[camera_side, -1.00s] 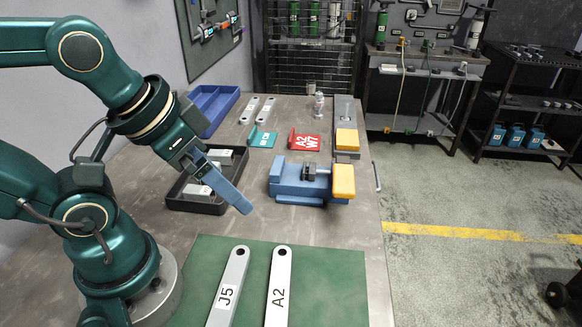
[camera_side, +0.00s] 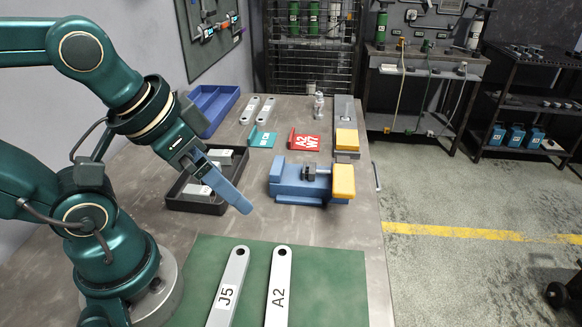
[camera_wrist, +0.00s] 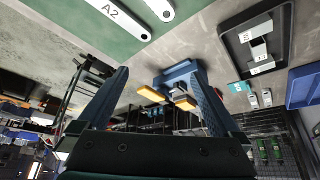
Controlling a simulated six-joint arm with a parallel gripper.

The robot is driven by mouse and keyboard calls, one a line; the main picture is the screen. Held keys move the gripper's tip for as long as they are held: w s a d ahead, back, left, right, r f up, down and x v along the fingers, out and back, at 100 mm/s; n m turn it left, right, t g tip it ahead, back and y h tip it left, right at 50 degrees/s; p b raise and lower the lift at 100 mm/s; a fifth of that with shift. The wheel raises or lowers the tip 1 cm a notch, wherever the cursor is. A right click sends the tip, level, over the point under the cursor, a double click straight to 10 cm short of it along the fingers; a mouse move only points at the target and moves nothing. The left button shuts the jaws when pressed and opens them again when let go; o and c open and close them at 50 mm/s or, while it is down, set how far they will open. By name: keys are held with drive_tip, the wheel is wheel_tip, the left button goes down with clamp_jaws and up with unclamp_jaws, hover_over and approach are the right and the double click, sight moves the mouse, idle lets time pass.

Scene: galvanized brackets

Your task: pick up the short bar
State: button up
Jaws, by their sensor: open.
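Two flat grey bars lie on a green mat (camera_side: 330,270), one marked J5 (camera_side: 228,285) and one marked A2 (camera_side: 279,290). Their near ends run out of the side view, so I cannot compare their lengths. In the wrist view, bar A2 (camera_wrist: 118,18) is at the top left, beside the rounded end of the other bar (camera_wrist: 161,8). Two smaller-looking bars, a left one (camera_side: 250,110) and a right one (camera_side: 265,110), lie at the back. My gripper (camera_side: 245,207) hangs above the bench, beyond the mat. In the wrist view its fingers (camera_wrist: 158,80) are wide apart and empty.
A black tray (camera_side: 190,207) with grey blocks sits behind my gripper. A blue vise (camera_side: 300,182) with yellow jaw parts stands to its right. Farther back are a blue bin (camera_side: 222,112), a teal bracket (camera_side: 262,138) and a red bracket (camera_side: 305,141).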

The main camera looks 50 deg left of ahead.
drive_tip(key=c, duration=0.4)
drive_tip(key=m+g+y, duration=0.2)
drive_tip(key=m+y, duration=0.1)
drive_tip(key=m, duration=2.3)
hover_over(236, 266)
drive_tip(key=s+d, duration=0.1)
drive_tip(key=f, duration=1)
drive_tip(key=shift+s+d, duration=0.1)
drive_tip(key=shift+d, duration=0.1)
drive_tip(key=shift+s+d+f+m, duration=0.2)
drive_tip(key=shift+s+f+m, duration=0.1)
drive_tip(key=shift+m, duration=0.2)
drive_tip(key=shift+x, duration=2.4)
drive_tip(key=shift+s+f, duration=0.1)
drive_tip(key=shift+f, duration=0.05)
clamp_jaws()
